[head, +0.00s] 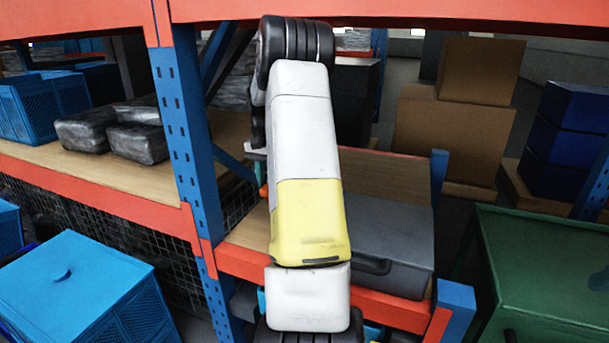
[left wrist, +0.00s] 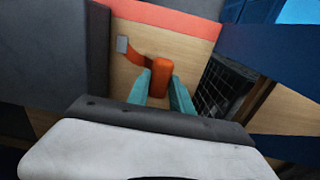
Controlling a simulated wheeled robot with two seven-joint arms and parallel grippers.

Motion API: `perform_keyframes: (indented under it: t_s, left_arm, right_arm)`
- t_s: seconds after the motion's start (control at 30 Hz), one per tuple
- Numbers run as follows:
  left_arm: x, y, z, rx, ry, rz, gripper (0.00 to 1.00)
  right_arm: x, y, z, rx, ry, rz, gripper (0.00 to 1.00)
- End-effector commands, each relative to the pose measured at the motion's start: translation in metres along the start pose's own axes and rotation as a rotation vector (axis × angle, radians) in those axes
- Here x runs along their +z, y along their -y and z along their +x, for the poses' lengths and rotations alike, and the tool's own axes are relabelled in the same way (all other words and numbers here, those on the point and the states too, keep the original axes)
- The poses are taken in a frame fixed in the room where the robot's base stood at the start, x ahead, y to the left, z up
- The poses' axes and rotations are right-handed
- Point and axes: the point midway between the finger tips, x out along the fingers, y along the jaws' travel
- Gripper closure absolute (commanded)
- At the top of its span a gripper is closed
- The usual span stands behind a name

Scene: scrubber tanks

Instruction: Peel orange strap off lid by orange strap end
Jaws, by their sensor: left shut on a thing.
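In the left wrist view, the orange strap (left wrist: 138,55) is a short band over a wooden surface. It runs from a small grey square tab (left wrist: 122,44) to a thicker bright orange end (left wrist: 161,74). My left gripper (left wrist: 162,89) has its two teal fingers on either side of that end and is shut on it. I cannot make out a lid under the strap for certain. My right gripper is not in view.
A grey case (head: 388,240) with a handle sits on the shelf right of my arm. A blue rack post (head: 185,140) stands to the left. A blue crate (head: 80,290) is at lower left, and a green container (head: 550,260) at right.

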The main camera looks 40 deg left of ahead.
Motion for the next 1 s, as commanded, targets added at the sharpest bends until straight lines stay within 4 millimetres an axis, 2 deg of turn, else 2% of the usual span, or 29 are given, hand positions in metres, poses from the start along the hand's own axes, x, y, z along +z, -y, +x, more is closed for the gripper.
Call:
perform_keyframes:
  t_s: [1.0]
  left_arm:
    - [0.000, 0.000, 0.062, 0.001, 0.001, 0.000, 1.00]
  right_arm:
    - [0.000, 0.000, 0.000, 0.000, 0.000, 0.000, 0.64]
